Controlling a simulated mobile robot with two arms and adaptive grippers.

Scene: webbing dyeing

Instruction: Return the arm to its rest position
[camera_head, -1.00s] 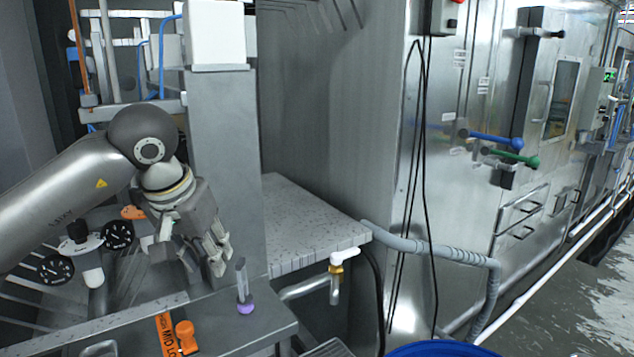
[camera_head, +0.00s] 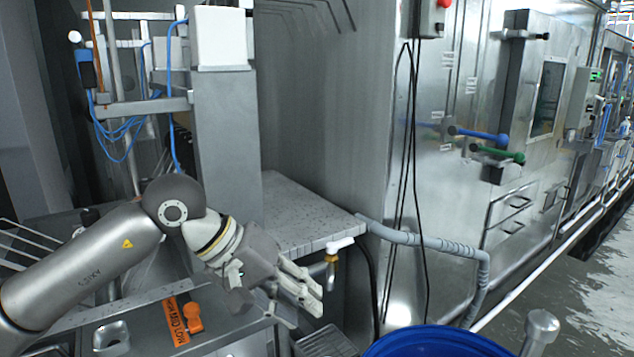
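My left arm comes in from the left, low over the steel work surface. My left gripper (camera_head: 308,292) points right and down, with its light fingertips near the right end of that surface. The fingers look close together, but I cannot tell whether they are open or shut. I see nothing held between them.
A blue drum (camera_head: 430,342) stands at the bottom right. A brass tap (camera_head: 331,262) and grey hose (camera_head: 425,241) are near the gripper. Steel machine cabinets line the right.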

